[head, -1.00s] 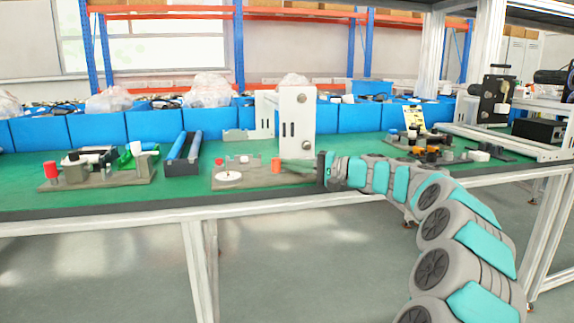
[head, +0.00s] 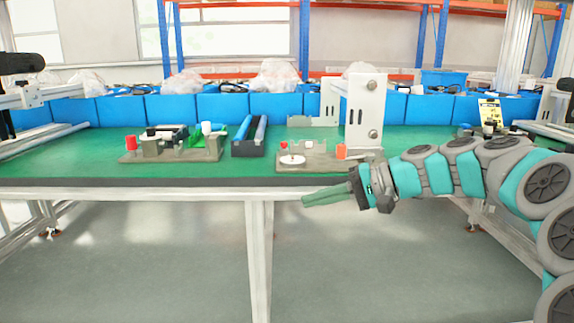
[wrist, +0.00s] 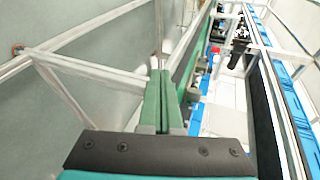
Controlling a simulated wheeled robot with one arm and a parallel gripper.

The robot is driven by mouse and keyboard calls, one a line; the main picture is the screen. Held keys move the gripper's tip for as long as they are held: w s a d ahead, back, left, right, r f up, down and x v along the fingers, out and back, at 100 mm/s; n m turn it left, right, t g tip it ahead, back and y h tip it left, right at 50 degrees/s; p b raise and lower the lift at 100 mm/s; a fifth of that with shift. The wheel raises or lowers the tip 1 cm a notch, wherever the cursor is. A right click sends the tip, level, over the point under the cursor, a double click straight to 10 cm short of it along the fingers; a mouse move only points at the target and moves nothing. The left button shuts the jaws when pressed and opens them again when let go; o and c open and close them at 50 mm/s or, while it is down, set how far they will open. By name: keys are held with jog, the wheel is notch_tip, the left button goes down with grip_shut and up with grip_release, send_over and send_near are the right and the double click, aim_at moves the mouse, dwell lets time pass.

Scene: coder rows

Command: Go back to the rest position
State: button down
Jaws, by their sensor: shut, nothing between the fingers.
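My gripper (head: 328,196) is in front of the green-topped bench (head: 60,160), just below the level of its front edge in the head view. Its two green fingers are together with nothing between them. In the wrist view the gripper (wrist: 160,103) points along the bench side, with its fingers side by side. My grey and teal arm reaches in from the right of the head view.
A fixture with a white disc (head: 291,160) and an orange part stands on the bench behind my gripper. A fixture with a red knob (head: 131,143), a black tray (head: 247,149) and a white bracket (head: 366,112) stand nearby. Blue bins (head: 222,107) line the back. The floor in front is clear.

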jog(key=s+a+f+n+g+h, duration=0.1)
jog(key=s+a+f+g+h, duration=0.15)
jog(key=s+f, duration=0.6)
jog(key=s+a+f+n+g+h, duration=0.2)
jog(key=s+f+h, duration=0.25)
jog(key=s, duration=0.75)
jog(key=s+d+f+h, duration=0.3)
jog(key=s+d+f, duration=0.2)
jog(key=s, duration=0.3)
jog(key=s+d+f+h, duration=0.3)
jog(key=s+d+f, duration=0.2)
jog(key=s+d, duration=0.2)
jog(key=shift+s+g, duration=0.45)
jog(key=shift+s, duration=0.05)
